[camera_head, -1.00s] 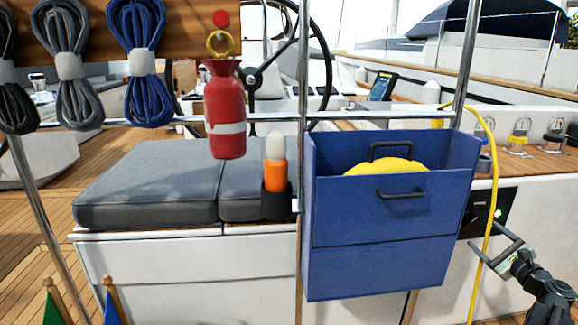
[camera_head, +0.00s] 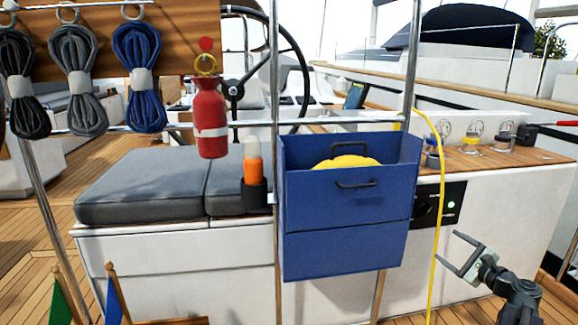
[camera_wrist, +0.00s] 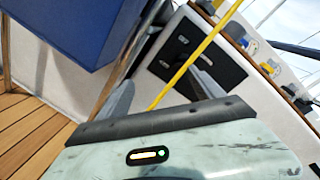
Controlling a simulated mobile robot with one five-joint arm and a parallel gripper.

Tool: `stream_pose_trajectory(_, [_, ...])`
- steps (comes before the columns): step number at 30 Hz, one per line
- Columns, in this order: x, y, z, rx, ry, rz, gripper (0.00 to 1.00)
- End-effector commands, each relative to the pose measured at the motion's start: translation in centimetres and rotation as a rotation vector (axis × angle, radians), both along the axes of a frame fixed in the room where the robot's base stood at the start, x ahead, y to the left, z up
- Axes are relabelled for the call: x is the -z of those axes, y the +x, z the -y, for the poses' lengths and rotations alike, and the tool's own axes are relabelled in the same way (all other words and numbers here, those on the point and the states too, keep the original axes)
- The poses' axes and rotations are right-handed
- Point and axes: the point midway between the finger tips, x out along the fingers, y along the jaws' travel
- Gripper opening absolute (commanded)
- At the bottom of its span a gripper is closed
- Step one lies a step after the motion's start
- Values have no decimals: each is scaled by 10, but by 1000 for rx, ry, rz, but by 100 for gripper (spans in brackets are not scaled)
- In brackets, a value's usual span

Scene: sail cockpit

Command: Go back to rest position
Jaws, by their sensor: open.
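My gripper (camera_head: 462,255) is at the lower right of the head view, open, with nothing between its fingers. It is in front of the white cockpit side, to the right of a hanging yellow line (camera_head: 437,220). In the wrist view, its two grey fingers (camera_wrist: 160,98) show apart, with the yellow line (camera_wrist: 186,70) beyond them.
A blue bag (camera_head: 345,240) with something yellow inside hangs on the rail left of my gripper. A red bottle (camera_head: 210,115), an orange-and-white cylinder (camera_head: 253,165) and coiled ropes (camera_head: 140,80) hang farther left. Winches stand on the wooden ledge (camera_head: 500,157). Wooden floor (camera_wrist: 35,125) lies below.

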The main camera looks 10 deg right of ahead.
Motion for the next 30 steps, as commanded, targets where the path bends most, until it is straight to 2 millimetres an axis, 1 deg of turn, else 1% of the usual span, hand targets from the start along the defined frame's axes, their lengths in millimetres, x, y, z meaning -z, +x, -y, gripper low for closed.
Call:
stream_pose_trajectory(1, [-7, 0, -8, -27, -26, -25, 76])
stream_pose_trajectory(5, [-5, 2, -39, -130, -107, -104, 76])
stream_pose_trajectory(8, [-1, 5, -72, -236, -184, -179, 76])
stream_pose_trajectory(9, [1, 6, -88, -285, -218, -211, 76])
stream_pose_trajectory(11, [6, 7, -112, -363, -271, -261, 76])
stream_pose_trajectory(14, [19, 9, -158, -507, -371, -347, 76])
stream_pose_trajectory(15, [25, 10, -180, -572, -416, -382, 76])
stream_pose_trajectory(17, [37, 13, -216, -678, -498, -434, 76])
stream_pose_trajectory(18, [47, 15, -243, -754, -561, -468, 76])
stream_pose_trajectory(20, [63, 18, -287, -876, -670, -515, 76])
stream_pose_trajectory(21, [73, 18, -315, -958, -748, -543, 76])
stream_pose_trajectory(23, [86, 15, -356, -1086, -874, -581, 76])
stream_pose_trajectory(24, [93, 12, -381, -1167, -957, -602, 76])
stream_pose_trajectory(27, [106, 1, -429, -1344, -1146, -641, 76])
stream_pose_trajectory(30, [112, -9, -464, -1486, -1310, -661, 76])
